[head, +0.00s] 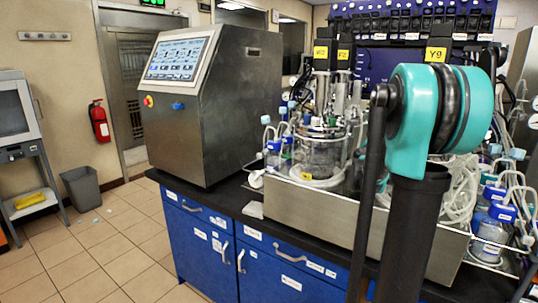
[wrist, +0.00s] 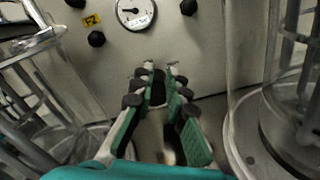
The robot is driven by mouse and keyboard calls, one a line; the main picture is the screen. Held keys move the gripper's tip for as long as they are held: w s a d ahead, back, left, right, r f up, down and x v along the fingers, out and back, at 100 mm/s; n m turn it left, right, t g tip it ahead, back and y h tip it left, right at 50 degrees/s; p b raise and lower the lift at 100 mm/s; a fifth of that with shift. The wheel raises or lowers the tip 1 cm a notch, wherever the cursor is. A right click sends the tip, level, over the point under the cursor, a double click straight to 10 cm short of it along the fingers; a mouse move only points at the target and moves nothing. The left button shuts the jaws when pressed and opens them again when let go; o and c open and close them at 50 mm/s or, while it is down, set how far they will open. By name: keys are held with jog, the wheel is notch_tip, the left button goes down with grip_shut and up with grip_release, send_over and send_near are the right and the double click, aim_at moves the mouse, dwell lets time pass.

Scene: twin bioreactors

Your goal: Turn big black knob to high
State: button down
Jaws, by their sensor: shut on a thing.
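In the wrist view my gripper (wrist: 160,78) reaches towards a grey metal panel (wrist: 215,60), its two green-padded fingers closing in at the tips. A black knob (wrist: 158,92) sits between the fingertips, and the gripper is shut on it. The fingers hide much of this knob, and I cannot read its setting. In the head view my teal and black arm stands in front of the bioreactors, and the gripper itself is hidden.
A round gauge (wrist: 135,12) and smaller black knobs (wrist: 96,38) are on the panel above. Glass vessels flank my gripper closely, left (wrist: 40,95) and right (wrist: 245,120). A steel control console (head: 222,105) stands on the blue bench (head: 265,262).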

jog(key=s, duration=0.5)
jog(key=shift+s+a+f, duration=0.15)
jog(key=shift+s+a, duration=0.05)
jog(key=shift+a, duration=0.2)
jog(key=shift+s+a, duration=0.25)
jog(key=shift+s, duration=0.1)
jog(key=shift+a, duration=0.15)
jog(key=a, duration=0.1)
jog(key=w+a+r, duration=0.1)
jog(key=a, duration=0.1)
jog(key=shift+w, duration=0.1)
jog(key=shift+w+r, duration=0.1)
jog(key=shift+w, duration=0.05)
jog(key=shift+x, duration=3.35)
